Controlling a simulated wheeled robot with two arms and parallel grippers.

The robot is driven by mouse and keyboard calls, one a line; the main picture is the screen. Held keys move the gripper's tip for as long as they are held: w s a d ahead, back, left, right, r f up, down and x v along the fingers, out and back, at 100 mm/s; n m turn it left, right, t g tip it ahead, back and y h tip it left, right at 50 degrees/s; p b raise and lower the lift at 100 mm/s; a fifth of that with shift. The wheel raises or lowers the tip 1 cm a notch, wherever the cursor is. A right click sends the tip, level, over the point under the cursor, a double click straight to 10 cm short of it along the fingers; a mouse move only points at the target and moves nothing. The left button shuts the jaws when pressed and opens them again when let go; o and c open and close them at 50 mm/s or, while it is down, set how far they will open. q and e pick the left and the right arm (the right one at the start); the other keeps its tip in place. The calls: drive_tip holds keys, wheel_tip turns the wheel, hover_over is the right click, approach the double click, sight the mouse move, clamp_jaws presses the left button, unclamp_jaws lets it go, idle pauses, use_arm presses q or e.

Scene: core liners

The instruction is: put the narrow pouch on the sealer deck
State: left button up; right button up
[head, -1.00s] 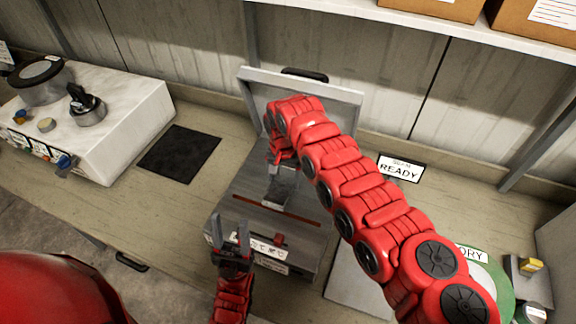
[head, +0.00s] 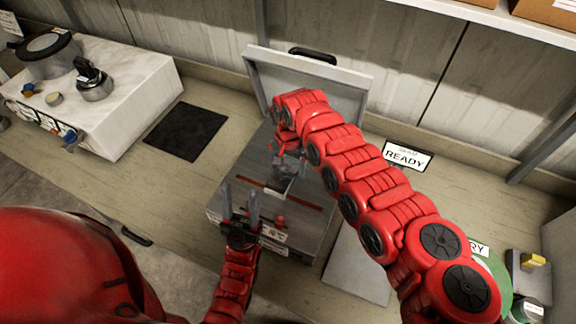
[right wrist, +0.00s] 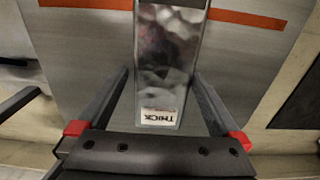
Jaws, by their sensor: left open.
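The narrow pouch (right wrist: 168,65) is silvery, with a label reading THICK at its near end. It lies on the grey sealer deck (right wrist: 85,55), across the line of the red strip. In the head view the pouch (head: 285,178) shows on the deck (head: 252,165) below my right gripper (head: 288,152). In the right wrist view my right gripper (right wrist: 160,85) is open, one finger on each side of the pouch, with gaps between. My left gripper (head: 240,200) is open and empty over the sealer's front edge.
The sealer's lid (head: 340,88) stands raised behind the deck. A black mat (head: 186,131) lies to the left, near a white machine (head: 120,100). A pale plate (head: 355,265) lies right of the sealer, partly under my right arm.

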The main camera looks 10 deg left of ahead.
sight(287, 168)
drive_tip(key=shift+r, duration=0.45)
wheel_tip(287, 168, up, 12)
drive_tip(key=b, duration=0.4)
drive_tip(key=shift+f, duration=0.2)
drive_tip(key=shift+s+a, duration=0.1)
drive_tip(key=shift+a, duration=0.05)
